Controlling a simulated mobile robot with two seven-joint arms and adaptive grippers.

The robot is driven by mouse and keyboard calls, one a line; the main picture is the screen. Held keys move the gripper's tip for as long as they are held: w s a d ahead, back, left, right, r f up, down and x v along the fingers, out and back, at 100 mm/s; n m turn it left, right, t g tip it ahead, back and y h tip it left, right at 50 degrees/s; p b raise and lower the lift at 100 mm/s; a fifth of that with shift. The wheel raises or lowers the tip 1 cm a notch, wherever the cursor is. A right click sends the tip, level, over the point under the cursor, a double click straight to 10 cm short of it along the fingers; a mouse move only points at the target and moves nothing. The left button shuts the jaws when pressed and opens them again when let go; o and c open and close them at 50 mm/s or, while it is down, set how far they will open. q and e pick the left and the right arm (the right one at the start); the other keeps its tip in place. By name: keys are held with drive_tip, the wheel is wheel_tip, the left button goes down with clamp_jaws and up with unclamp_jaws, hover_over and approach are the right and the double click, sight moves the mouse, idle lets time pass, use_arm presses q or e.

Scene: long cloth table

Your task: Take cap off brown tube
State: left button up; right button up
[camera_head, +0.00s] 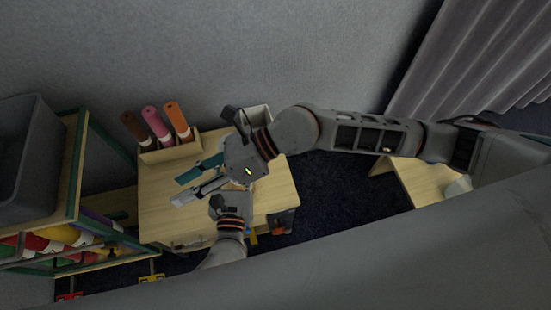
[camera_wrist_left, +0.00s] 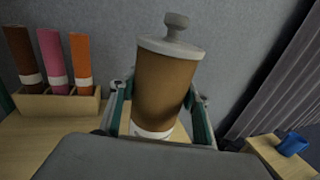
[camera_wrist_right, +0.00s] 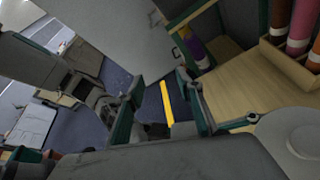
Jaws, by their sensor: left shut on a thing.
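The brown tube (camera_wrist_left: 160,90) stands upright between the fingers of my left gripper (camera_wrist_left: 158,103) in the left wrist view. The gripper is shut on its lower body, just above a white band. A grey cap (camera_wrist_left: 172,46) with a round knob sits on the tube's top. In the head view my left gripper (camera_head: 219,205) is low over the table, and the tube cannot be made out there. My right gripper (camera_head: 178,191) is close beside and above it, its fingers spread and empty. The right wrist view shows the right gripper (camera_wrist_right: 160,110) open, without the tube.
A wooden rack (camera_head: 172,154) on the table (camera_head: 158,205) holds a dark brown, a pink and an orange roll. A shelf with a grey bin (camera_head: 28,150) stands at the left. A blue object (camera_wrist_left: 292,143) lies on a surface at right.

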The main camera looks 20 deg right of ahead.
drive_tip(key=w+d+f+m+t+h, duration=0.1)
drive_tip(key=d+m+t, duration=0.1)
drive_tip(key=d+t, duration=0.6)
drive_tip(key=w+d+f+m+t+h, duration=0.1)
drive_tip(key=d+f+m+t, duration=0.15)
drive_tip(key=d+t, duration=0.6)
drive_tip(key=w+a+g, duration=0.1)
drive_tip(key=w+a, duration=0.1)
drive_tip(key=w+a+g, duration=0.1)
drive_tip(key=w+a, duration=0.1)
drive_tip(key=w, duration=0.1)
drive_tip(key=w+a+g, duration=0.1)
drive_tip(key=w+a, duration=0.1)
drive_tip(key=w, duration=0.1)
drive_tip(key=shift+w+r, duration=0.15)
drive_tip(key=shift+w, duration=0.1)
clamp_jaws()
